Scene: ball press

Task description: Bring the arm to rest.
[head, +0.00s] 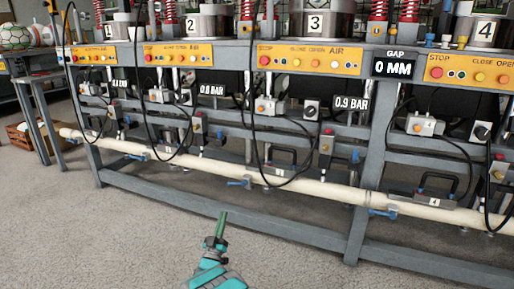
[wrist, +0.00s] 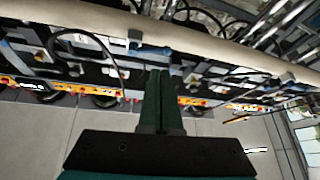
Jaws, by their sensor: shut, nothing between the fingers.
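My gripper (head: 221,226) shows at the bottom middle of the head view, with teal arm links below it. Its green fingers point up and are shut together with nothing between them. In the wrist view the closed green fingers (wrist: 158,88) reach up from a dark mount. In the head view the gripper appears in front of the press bench, over the grey floor, and seems to touch nothing. The bench's lower grey rail (head: 230,214) and cream pipe (head: 250,176) lie behind it.
Numbered press stations with yellow panels (head: 310,57) line the bench. Blue valve handles (head: 238,183) stick out along the pipe, and black hoses hang in loops. A table with balls (head: 14,36) and a wooden crate (head: 17,134) are at left. The floor (head: 80,230) in front is clear.

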